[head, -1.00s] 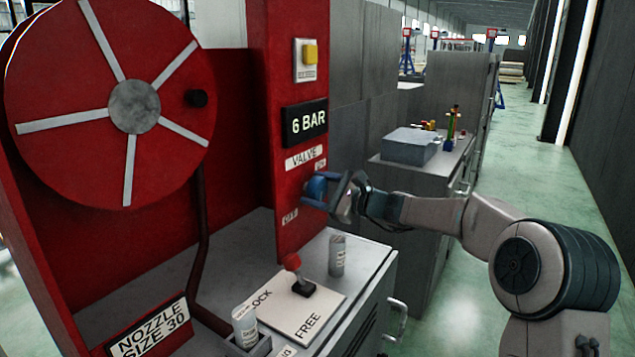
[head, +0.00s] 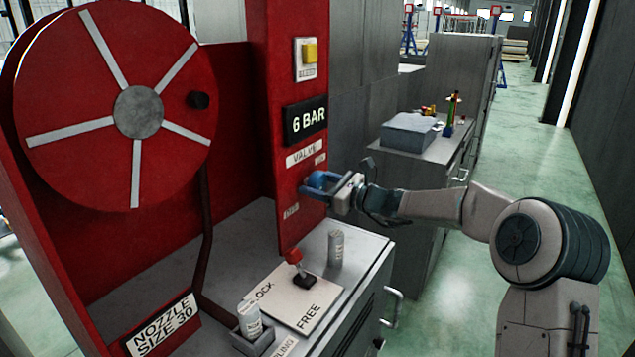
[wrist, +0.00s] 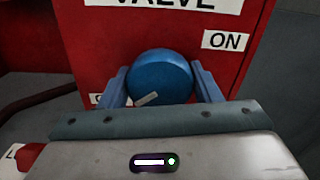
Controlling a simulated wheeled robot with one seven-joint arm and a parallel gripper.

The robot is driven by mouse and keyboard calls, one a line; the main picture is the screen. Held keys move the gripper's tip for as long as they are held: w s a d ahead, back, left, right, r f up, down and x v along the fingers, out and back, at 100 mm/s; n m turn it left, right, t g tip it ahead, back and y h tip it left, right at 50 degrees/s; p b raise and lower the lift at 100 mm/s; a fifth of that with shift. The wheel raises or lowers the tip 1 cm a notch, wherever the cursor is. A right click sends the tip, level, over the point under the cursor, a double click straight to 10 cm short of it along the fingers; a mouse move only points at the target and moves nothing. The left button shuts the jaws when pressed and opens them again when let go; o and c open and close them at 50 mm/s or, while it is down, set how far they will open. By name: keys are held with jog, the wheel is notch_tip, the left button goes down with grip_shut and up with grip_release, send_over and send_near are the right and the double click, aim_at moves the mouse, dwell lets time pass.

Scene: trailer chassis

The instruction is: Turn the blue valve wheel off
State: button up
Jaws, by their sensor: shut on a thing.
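The blue valve wheel (head: 319,181) is on the red upright panel (head: 285,110), below the VALVE label (head: 304,152). In the wrist view the wheel (wrist: 160,77) is a round blue knob with a pale mark at its lower left edge. My gripper (wrist: 162,88) has one blue finger on each side of the wheel and is shut on it. In the head view my gripper (head: 322,189) reaches the wheel from the right. An ON label (wrist: 226,40) is at the wheel's upper right. A label at its lower left is mostly hidden by a finger.
Below the panel, a bench holds a red-knobbed lever (head: 296,262) on a LOCK/FREE plate (head: 318,290) and two grey cylinders, one (head: 335,249) near the panel. A large red reel (head: 60,100) stands at left. Open floor (head: 540,190) lies at right.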

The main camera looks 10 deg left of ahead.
jog(key=o, duration=1)
jog(key=shift+d, duration=0.1)
jog(key=b+v, duration=0.1)
jog(key=v, duration=1.2)
jog(key=shift+s+d+b, duration=0.1)
jog(key=shift+d+b, duration=0.2)
jog(key=shift+d, duration=0.05)
